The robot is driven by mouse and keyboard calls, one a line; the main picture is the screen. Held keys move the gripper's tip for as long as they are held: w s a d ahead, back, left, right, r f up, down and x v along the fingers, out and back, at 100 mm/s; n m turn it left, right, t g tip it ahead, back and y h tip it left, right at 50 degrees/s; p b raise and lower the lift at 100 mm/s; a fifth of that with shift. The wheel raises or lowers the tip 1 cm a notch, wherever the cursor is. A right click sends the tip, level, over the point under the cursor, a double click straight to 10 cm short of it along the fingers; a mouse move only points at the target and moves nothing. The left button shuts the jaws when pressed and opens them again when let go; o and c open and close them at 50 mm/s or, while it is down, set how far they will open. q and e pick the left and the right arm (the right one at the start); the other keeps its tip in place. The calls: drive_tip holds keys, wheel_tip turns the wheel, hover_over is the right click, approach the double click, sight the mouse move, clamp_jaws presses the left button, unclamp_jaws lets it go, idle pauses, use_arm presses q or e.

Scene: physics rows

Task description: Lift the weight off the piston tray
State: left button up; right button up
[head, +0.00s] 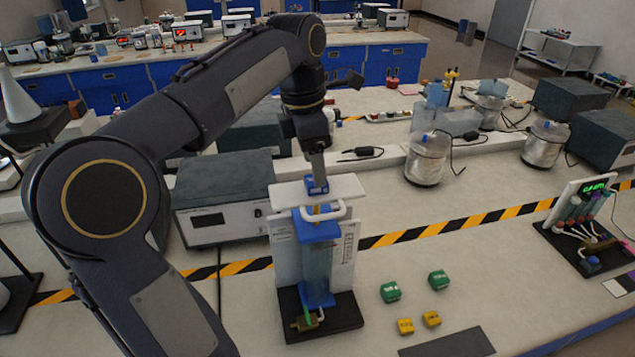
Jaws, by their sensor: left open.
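A clear cylinder (318,264) with blue end caps stands upright on a black base (345,318), with a white scale panel behind it. A white piston tray (347,188) sits at the top, with a white handle-like loop at its front. A small blue weight (317,190) is on the tray. My left gripper (317,178) points down right at the weight. Its fingers are open and look to be at the weight's top; I cannot tell whether they touch it. My right gripper is not in view.
Green blocks (391,291) and yellow blocks (405,326) lie right of the base. A grey instrument box (222,200) stands close on the left. Metal cans (427,160) stand behind on the right.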

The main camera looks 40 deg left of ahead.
use_arm(q)
wheel_tip(320, 180, down, 4)
drive_tip(key=shift+d+r, duration=0.1)
drive_tip(key=shift+r, duration=0.15)
drive_tip(key=shift+w, duration=0.1)
drive_tip(key=c, duration=1.3)
